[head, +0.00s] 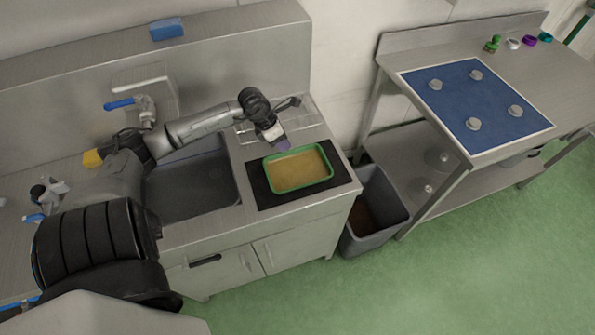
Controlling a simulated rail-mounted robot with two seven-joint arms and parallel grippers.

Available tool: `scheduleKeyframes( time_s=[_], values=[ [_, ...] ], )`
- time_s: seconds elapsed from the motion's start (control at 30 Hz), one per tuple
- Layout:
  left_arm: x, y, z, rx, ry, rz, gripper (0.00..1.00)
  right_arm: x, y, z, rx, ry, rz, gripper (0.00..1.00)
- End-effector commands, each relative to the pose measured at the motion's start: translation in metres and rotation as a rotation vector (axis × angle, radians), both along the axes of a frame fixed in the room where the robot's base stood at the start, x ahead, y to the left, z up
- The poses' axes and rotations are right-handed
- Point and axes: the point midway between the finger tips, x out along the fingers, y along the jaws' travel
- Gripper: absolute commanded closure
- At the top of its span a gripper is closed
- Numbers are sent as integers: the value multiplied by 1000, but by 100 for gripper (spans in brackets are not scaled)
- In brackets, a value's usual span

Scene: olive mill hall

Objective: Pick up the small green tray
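The small green tray (302,187) lies flat on a black mat (265,194) on the steel counter, right of the sink. A yellowish-brown layer fills its inside. My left gripper (282,144) reaches in from the left over the counter. Its tip, with a purple patch, points down just behind the tray's far rim. I cannot tell whether it touches the rim, or whether its fingers are apart. My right gripper is not in view.
The sink basin (190,188) and a blue-handled tap (146,110) are left of the tray. A grey bin (376,243) stands right of the counter. A steel table (392,73) with a blue panel (450,85) is farther right. Green floor is open in front.

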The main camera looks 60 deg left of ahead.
Motion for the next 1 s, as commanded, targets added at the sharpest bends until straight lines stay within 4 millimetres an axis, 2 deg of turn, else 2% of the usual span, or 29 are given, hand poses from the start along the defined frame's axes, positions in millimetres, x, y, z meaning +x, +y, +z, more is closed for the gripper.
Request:
scheduleKeyframes(
  time_s=[0.4,0.73,1.0],
  values=[
    [13,-10,-43,-1,-2,-1,67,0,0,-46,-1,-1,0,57],
    [14,-11,-44,1,1,-1,67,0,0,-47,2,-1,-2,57],
    [14,-11,-45,1,1,-1,93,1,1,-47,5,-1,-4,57]
  ],
)
